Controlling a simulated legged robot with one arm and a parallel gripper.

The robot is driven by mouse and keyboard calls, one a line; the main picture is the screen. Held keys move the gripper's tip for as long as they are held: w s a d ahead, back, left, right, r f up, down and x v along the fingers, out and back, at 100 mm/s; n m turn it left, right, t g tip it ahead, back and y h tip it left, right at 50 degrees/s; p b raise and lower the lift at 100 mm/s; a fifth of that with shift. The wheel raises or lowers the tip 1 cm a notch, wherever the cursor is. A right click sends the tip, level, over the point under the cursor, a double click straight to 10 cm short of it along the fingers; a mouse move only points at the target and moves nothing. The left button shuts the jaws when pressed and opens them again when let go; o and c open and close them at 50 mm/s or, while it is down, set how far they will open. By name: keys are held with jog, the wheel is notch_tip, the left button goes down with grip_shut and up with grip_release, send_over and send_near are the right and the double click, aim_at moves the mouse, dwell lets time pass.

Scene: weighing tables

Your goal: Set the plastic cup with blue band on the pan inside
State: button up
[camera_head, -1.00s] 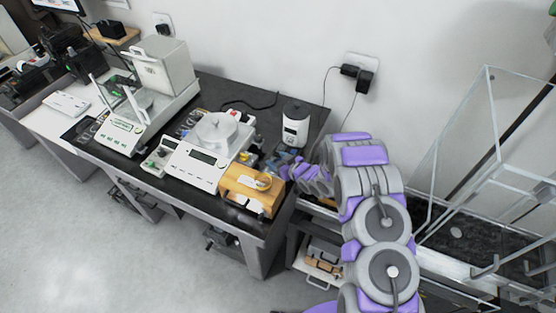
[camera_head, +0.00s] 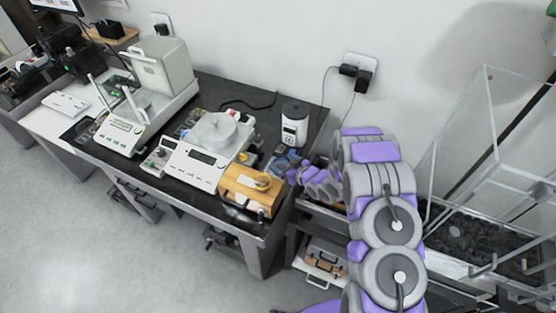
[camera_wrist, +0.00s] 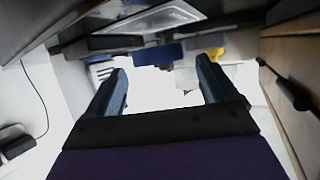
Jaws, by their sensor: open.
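My gripper (camera_head: 277,166) is at the right end of the black-topped table, beside the wooden box, small and partly hidden in the head view. In the wrist view my gripper (camera_wrist: 160,84) is open, with nothing visible held between its two blue-grey fingers. A blue band-like shape (camera_wrist: 158,54) shows beyond the fingertips; I cannot tell for sure that it is the plastic cup. The enclosed balance (camera_head: 165,75) stands at the table's left with a pale housing. Its inner pan is too small to make out clearly.
A second balance (camera_head: 203,166) with a round metal cover stands mid-table. A white cylindrical device (camera_head: 295,123) stands at the back right. A clear-walled frame (camera_head: 490,120) is at the far right.

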jog(key=p+v, duration=0.1)
jog(key=v, duration=1.2)
